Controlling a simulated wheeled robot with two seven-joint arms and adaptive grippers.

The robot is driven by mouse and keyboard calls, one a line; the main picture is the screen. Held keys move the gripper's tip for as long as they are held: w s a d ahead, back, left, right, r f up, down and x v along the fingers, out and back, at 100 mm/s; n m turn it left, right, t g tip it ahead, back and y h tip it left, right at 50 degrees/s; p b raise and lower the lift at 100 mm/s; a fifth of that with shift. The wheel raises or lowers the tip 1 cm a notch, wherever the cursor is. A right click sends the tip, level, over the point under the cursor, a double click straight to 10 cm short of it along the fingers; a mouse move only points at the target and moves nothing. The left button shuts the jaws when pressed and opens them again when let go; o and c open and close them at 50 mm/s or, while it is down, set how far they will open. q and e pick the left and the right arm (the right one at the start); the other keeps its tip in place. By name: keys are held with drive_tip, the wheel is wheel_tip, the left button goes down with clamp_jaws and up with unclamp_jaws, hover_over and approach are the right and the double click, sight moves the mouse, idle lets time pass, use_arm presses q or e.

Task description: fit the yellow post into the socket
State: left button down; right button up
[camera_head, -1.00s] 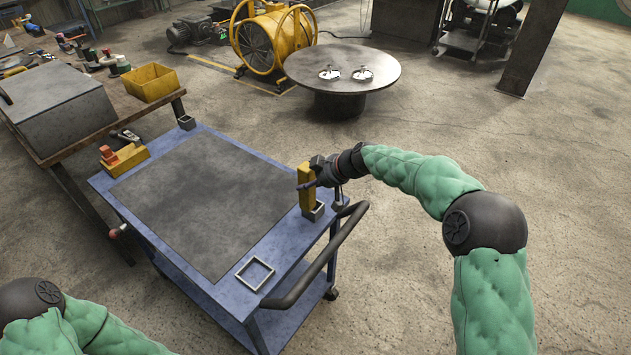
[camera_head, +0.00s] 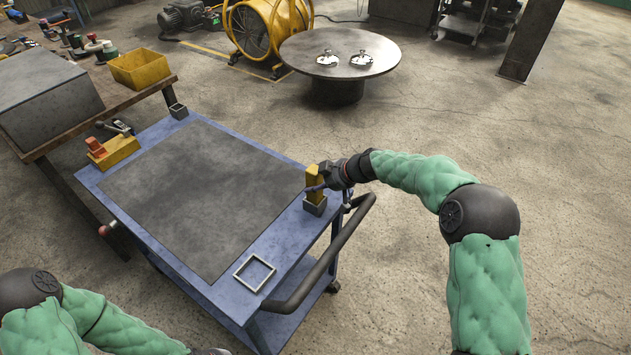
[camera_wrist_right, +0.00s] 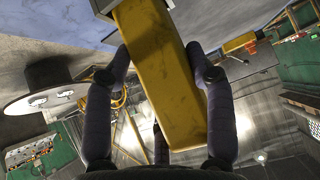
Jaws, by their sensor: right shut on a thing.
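The yellow post (camera_head: 313,182) stands about upright at the right edge of the blue cart. Its lower end meets the small grey square socket (camera_head: 315,207) and appears to be inside its rim; how deep is hidden. My right gripper (camera_head: 319,187) is shut on the post from the right side. In the right wrist view, the fingers (camera_wrist_right: 158,55) lie on both sides of the post (camera_wrist_right: 160,75), and the socket's pale rim (camera_wrist_right: 103,9) shows at the post's far end.
The mat is clear.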

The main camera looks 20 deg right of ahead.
drive_tip(key=shift+d, duration=0.1)
drive_tip(key=shift+f+b, duration=0.2)
drive_tip(key=shift+b, duration=0.25)
drive_tip(key=o, duration=1.6)
drive_tip(key=shift+c, duration=0.2)
drive_tip(key=shift+r, duration=0.1)
drive_tip(key=shift+r+p, duration=0.15)
drive_tip(key=shift+p, duration=0.25)
drive_tip(key=p+v, duration=0.2)
drive_tip(key=v, duration=1)
